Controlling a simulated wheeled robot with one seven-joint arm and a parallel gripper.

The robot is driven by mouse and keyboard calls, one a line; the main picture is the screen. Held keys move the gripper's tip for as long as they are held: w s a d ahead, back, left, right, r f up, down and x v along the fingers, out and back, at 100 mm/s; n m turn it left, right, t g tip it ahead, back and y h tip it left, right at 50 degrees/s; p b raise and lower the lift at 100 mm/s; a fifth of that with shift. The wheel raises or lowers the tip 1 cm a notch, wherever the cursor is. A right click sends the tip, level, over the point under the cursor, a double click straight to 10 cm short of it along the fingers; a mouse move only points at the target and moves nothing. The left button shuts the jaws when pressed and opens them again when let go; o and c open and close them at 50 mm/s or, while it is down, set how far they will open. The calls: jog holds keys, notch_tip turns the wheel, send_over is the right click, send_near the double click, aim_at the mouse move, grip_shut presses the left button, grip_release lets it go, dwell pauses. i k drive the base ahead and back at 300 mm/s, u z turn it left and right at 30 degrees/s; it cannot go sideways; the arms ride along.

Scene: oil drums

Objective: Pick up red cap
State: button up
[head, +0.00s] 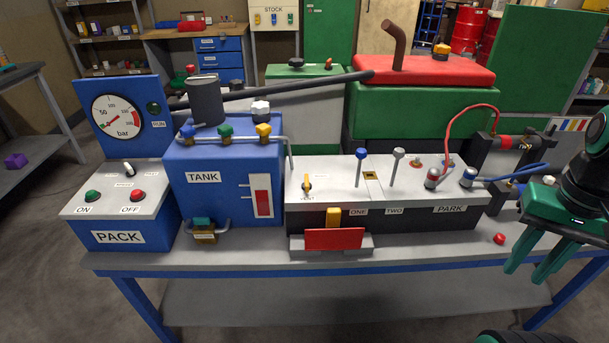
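A small red cap (499,239) lies on the grey bench top (420,252), near its front right part, just right of the white-topped control box. My gripper (534,270) is at the right edge of the view, to the right of the cap and apart from it. Its green fingers point down and stand apart, with nothing seen between them. The bench behind the fingers is partly hidden.
The control box (470,218) with levers and PARK label stands left of the cap. Red and blue hoses (515,174) run behind it.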

aim_at(500, 239)
jog(key=z, duration=1)
